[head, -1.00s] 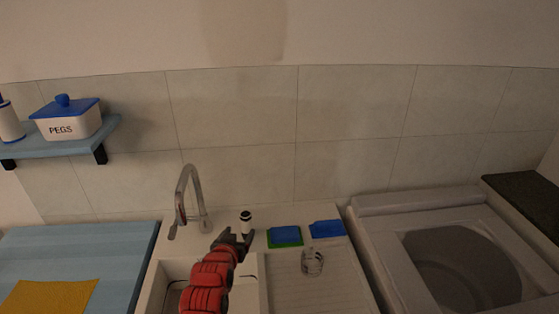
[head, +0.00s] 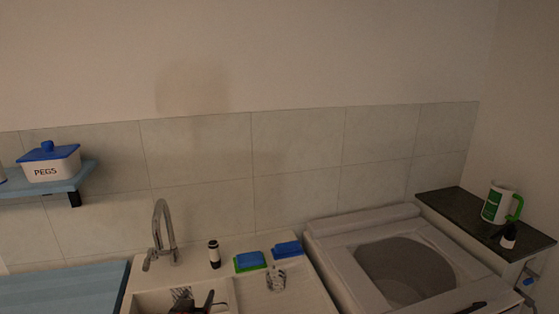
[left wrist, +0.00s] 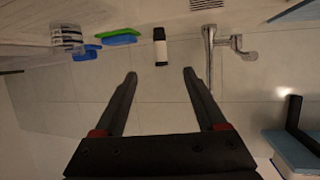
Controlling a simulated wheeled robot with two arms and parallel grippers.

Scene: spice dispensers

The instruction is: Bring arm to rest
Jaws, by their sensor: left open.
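A small white spice dispenser with black ends (head: 214,254) stands upright on the sink's back ledge, right of the tap. My left gripper (head: 205,302) shows at the bottom edge over the sink, in front of the dispenser and apart from it. In the left wrist view my left gripper (left wrist: 159,75) is open with nothing between its fingers, and the dispenser (left wrist: 160,46) is beyond the fingertips. A dark tip (head: 472,307) at the bottom right may be my right gripper; its jaws cannot be made out.
The tap (head: 162,228) rises behind the sink. Blue and green sponges (head: 250,261) and a glass (head: 276,280) are by the drainer. A washing machine (head: 330,245) stands right. A dark shelf (head: 455,205) holds a mug (head: 497,206) and small bottle (head: 508,238). A PEGS box (head: 50,167) is left.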

